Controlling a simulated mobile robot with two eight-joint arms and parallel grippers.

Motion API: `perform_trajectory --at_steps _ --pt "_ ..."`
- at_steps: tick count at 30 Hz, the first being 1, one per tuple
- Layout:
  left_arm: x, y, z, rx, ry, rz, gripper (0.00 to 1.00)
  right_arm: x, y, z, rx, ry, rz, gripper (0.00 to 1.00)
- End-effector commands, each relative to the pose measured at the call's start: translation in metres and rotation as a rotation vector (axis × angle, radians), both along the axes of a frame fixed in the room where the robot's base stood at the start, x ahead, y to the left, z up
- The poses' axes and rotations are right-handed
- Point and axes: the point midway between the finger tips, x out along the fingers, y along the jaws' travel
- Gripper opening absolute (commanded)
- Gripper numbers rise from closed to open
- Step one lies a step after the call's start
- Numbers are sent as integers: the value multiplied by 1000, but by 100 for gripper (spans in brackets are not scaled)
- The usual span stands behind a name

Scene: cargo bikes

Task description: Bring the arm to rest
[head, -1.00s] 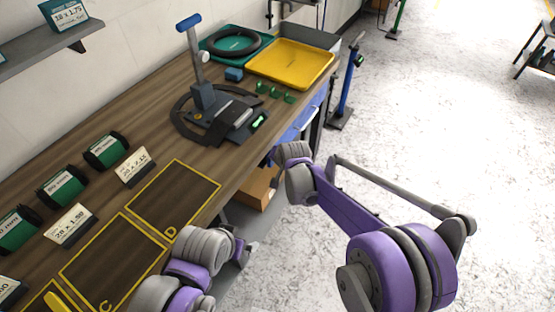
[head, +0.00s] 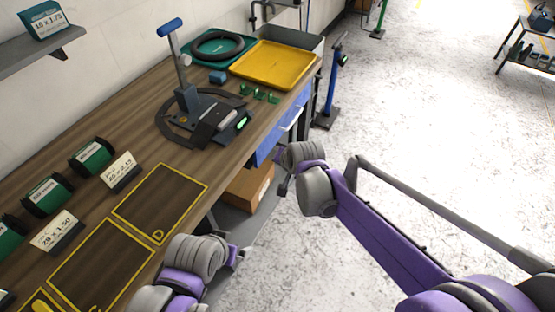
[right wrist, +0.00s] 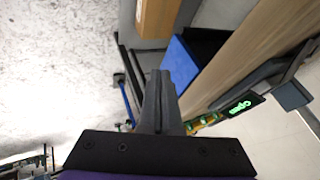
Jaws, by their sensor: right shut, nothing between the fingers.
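My right arm reaches in from the right in the head view, over the floor just off the bench's front edge. Its gripper (head: 284,184) is small and partly hidden by the grey wrist there. In the right wrist view the fingers (right wrist: 158,98) are shut together, with nothing between them, pointing toward the bench front. My left arm is at the bottom of the head view by the bench edge. Its gripper (head: 234,258) is mostly hidden behind its grey wrist, so its opening cannot be made out.
The wooden bench (head: 120,110) carries a stand (head: 187,97), a yellow tray (head: 272,66), a green tray with a black ring (head: 217,46), and green rolls. A blue drawer (head: 275,135) and cardboard box (head: 248,187) are near my right gripper.

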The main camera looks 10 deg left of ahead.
Motion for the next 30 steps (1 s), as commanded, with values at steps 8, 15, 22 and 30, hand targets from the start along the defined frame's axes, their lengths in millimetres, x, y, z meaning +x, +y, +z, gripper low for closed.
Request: perform_trajectory --at_steps 8,15,22,30 --pt "0 0 0 0 0 0 100 -2 -2 4 -1 0 0 0" --pt "2 0 12 0 -4 0 100 -26 -61 31 -66 -9 -2 0" --pt "6 0 33 0 -12 0 100 -99 -167 68 -209 -13 13 0" --pt "12 0 58 0 -24 0 100 -199 -255 75 -359 9 38 0"
